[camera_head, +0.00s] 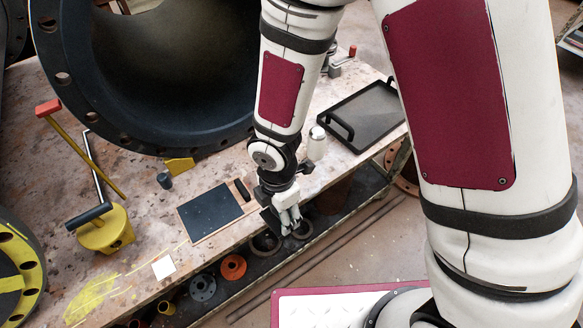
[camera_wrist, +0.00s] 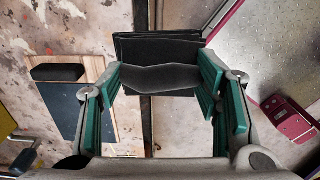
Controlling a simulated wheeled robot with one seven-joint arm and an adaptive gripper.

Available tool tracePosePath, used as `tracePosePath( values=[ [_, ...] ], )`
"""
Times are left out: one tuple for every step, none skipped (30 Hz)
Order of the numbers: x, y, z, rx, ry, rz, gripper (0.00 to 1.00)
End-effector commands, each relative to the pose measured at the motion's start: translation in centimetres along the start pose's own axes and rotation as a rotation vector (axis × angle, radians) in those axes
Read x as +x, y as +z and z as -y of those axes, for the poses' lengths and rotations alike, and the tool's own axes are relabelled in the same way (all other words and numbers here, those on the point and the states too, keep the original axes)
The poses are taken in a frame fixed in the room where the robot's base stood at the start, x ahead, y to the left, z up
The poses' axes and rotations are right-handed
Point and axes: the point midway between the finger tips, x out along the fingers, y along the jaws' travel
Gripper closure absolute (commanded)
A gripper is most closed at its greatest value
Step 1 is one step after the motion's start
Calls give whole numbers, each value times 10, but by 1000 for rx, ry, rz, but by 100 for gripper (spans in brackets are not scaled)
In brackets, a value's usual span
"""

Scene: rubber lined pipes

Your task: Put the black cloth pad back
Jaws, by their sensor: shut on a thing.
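My gripper (camera_head: 287,217) is just past the front edge of the workbench, pointing down. In the wrist view its teal-padded fingers (camera_wrist: 163,80) are shut on the black cloth pad (camera_wrist: 160,48), which looks folded or bunched between them. The pad also shows as a dark patch beside the fingers in the head view (camera_head: 271,222). A wooden board with a dark blue-black panel (camera_head: 208,212) lies flat on the bench, left of my gripper. A dark oblong block (camera_head: 242,189) is at the board's right end.
A large flanged pipe (camera_head: 165,75) stands behind. A lower shelf holds rings (camera_head: 233,267).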

Motion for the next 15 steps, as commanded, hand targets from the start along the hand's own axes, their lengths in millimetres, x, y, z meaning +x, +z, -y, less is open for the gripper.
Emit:
tracePosePath(
  values=[
    [0, 2, -3, 3, 1, -2, 68],
    [1, 4, -6, 4, 1, -2, 68],
    [2, 7, -12, 7, 2, -2, 68],
    [2, 10, -17, 8, 2, -3, 68],
    [3, 14, -23, 8, 3, -4, 68],
    [4, 18, -32, 8, 3, -3, 68],
    [5, 22, -39, 9, 3, -3, 68],
    [6, 26, -45, 9, 1, -3, 68],
    [7, 30, -54, 9, 3, -3, 68],
    [8, 34, -60, 7, 2, -3, 68],
    [8, 37, -66, 7, 2, -3, 68],
    [9, 43, -75, 7, 2, -2, 68],
    [10, 46, -82, 7, 3, -2, 68],
    [11, 49, -88, 7, 2, -2, 68],
    [12, 54, -97, 8, 3, -3, 68]
  ],
)
